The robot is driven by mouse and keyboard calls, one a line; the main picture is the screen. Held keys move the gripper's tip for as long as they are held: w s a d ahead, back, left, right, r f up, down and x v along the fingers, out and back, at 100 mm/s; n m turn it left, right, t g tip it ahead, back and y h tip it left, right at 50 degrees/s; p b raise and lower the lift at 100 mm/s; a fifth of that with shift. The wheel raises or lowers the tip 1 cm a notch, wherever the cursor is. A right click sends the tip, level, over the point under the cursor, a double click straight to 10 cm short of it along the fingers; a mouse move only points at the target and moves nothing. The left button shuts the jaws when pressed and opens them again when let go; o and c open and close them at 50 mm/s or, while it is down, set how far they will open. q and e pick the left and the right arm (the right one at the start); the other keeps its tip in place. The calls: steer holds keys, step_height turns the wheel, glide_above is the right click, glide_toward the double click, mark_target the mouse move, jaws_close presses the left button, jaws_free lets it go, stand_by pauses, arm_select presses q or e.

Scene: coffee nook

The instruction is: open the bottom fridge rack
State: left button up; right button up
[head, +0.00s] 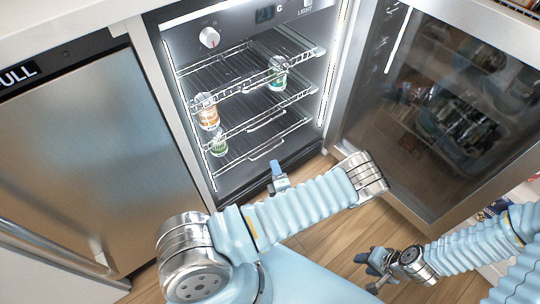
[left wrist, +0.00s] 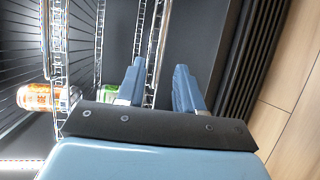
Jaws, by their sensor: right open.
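The fridge is open, with three wire racks. The bottom rack (head: 265,150) is the lowest and looks pushed in; its front rail (left wrist: 156,40) shows in the left wrist view. My left gripper (head: 277,166) is in front of the bottom rack, low in the fridge opening. In the left wrist view its fingers (left wrist: 159,66) are apart, and the rail runs through the gap between them in the picture. I cannot tell whether they touch it. A green can (head: 218,143) stands at the left of the bottom rack. My right gripper (head: 372,266) is open and empty, low over the floor.
An orange can (head: 207,113) and a green-white can (head: 277,72) are on the racks above. The glass fridge door (head: 435,110) stands open on the right. A steel cabinet front (head: 90,160) is at left. Wooden floor (head: 330,240) lies below.

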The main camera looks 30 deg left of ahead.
arm_select(q)
steer(key=x, duration=0.8)
steer(key=shift+a, duration=0.15)
steer(key=shift+f, duration=0.1)
jaws_close()
stand_by(1.0)
